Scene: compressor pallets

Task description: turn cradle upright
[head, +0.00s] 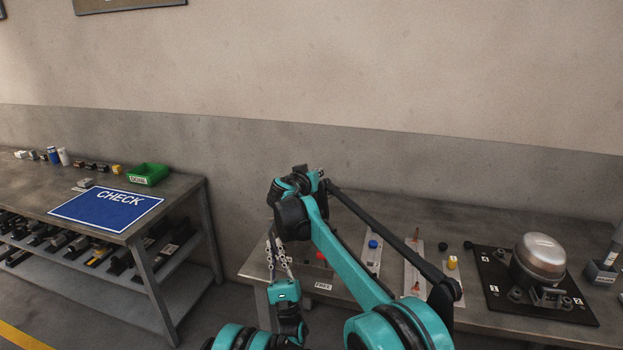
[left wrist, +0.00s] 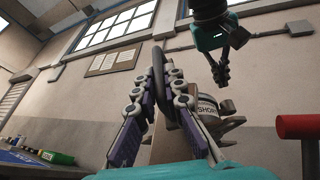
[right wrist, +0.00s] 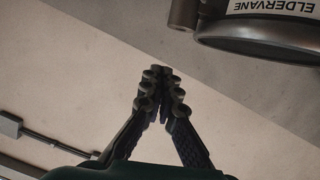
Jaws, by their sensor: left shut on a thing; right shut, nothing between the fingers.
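My left gripper (head: 275,250) points up at the near left corner of the right bench in the head view. In the left wrist view its fingers (left wrist: 168,85) are shut on the cradle (left wrist: 176,140), a brownish part with a dark curved edge and a white band reading SHORT. The fingers hide part of it, and it is hard to make out in the head view. My right gripper (right wrist: 162,80) is shut and empty. It also shows above and right of the cradle in the left wrist view (left wrist: 221,72), apart from it.
A silver-domed compressor (head: 541,256) stands on a black pallet (head: 495,295) at the right. A grey round part labelled ELDERVANE (right wrist: 265,35) is near my right gripper. A red cylinder (left wrist: 298,127) is right of the cradle. The left bench holds a blue CHECK mat (head: 105,212) and green bin (head: 147,175).

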